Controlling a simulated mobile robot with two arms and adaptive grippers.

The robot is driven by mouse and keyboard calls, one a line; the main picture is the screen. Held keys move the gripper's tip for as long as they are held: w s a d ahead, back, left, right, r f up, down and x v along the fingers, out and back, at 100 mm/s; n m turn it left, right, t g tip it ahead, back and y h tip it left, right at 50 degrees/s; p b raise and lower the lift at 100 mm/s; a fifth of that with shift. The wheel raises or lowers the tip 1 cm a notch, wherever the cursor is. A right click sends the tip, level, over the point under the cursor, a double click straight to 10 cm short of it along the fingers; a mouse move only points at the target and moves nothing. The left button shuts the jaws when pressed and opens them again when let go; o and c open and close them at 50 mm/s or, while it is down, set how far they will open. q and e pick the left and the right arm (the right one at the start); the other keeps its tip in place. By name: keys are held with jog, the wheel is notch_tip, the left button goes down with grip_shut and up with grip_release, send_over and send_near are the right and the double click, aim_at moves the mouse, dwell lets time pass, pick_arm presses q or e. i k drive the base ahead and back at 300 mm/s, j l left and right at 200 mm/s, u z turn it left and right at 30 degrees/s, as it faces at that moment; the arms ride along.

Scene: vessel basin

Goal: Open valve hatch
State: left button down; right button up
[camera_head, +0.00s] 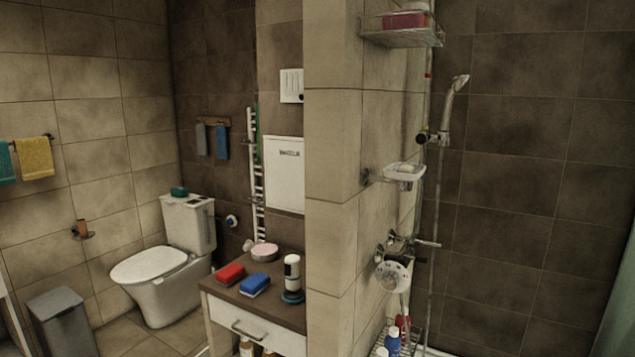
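A white square hatch panel (284,174) is set in the wall in the middle of the camera_head view, with small dark lettering near its top. It looks closed, flush with the wall. Its right edge meets the corner of the tiled partition. Neither of my grippers is in view, so I cannot tell how they stand to the hatch.
A cabinet (270,327) stands below the hatch with a red sponge (230,274), a blue sponge (255,286) and a bottle (292,273) on top. The partition (333,175) stands right of it. A toilet (158,275) and grey bin (62,322) are left. Some floor between is bare.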

aim_at(284, 159)
jog(key=i+j, duration=0.25)
jog(key=j, duration=0.2)
jog(key=i+j, duration=0.3)
jog(key=j, duration=0.15)
jog(key=i+j+z, duration=0.15)
jog(key=z, duration=0.2)
jog(key=i+j+z, duration=0.1)
jog(key=z, duration=0.25)
jog(key=i+j+z, duration=0.1)
jog(key=j+z, duration=0.25)
